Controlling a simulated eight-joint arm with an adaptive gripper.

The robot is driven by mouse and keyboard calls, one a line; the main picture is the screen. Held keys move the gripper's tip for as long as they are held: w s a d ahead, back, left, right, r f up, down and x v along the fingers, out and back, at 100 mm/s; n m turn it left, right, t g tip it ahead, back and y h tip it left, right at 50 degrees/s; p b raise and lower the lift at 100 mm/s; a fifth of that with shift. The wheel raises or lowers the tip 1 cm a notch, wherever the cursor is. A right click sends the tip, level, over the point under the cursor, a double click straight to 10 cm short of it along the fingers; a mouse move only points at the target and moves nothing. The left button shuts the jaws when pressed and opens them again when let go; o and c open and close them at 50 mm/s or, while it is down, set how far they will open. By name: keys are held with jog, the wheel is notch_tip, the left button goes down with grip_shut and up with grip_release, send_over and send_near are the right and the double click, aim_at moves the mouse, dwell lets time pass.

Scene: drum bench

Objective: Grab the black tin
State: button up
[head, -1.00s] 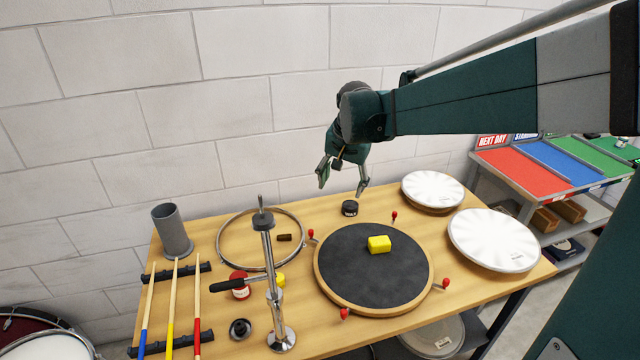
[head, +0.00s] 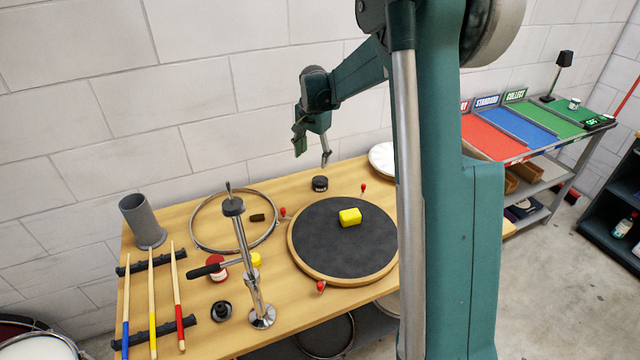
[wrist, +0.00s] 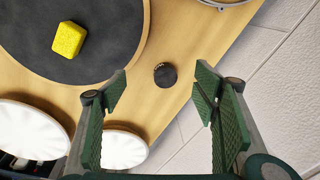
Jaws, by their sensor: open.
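The black tin (head: 320,183) is a small round black tin with a pale label on its side. It stands on the wooden bench behind the round black drum pad, near the wall. In the wrist view the tin (wrist: 165,75) shows from above, ahead of my fingers and between their lines. My gripper (head: 312,160) is open and empty, above the tin and apart from it. In the wrist view its two green fingers (wrist: 160,100) are spread wide, with bare bench around the tin.
A yellow block (head: 350,217) lies on the drum pad (head: 325,250), which has red-knobbed clamps. A metal hoop (head: 198,240), a chrome stand (head: 248,270), drumsticks and a grey cup (head: 142,222) are at left. White drumheads (wrist: 30,130) lie at right. The wall (head: 220,90) is close behind.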

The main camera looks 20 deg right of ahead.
aim_at(319, 180)
jog(key=w+d+f+m, duration=0.1)
jog(key=w+d+f, duration=0.1)
jog(key=f, duration=0.1)
jog(key=w+d+f+m+p, duration=0.1)
jog(key=w+f, duration=0.2)
jog(key=f, duration=0.1)
jog(key=w+d+f+m+g, duration=0.1)
jog(key=w+d+f, duration=0.1)
jog(key=f, duration=0.2)
jog(key=shift+w+d+p, duration=0.25)
jog(key=shift+d+p, duration=0.05)
jog(key=shift+p, duration=0.1)
jog(key=shift+w+d+f, duration=0.2)
jog(key=shift+f, duration=0.3)
jog(key=shift+f, duration=0.1)
jog(key=shift+f, duration=1.2)
jog(key=shift+f, duration=0.1)
jog(key=shift+f+b, duration=0.4)
jog(key=shift+f, duration=2.1)
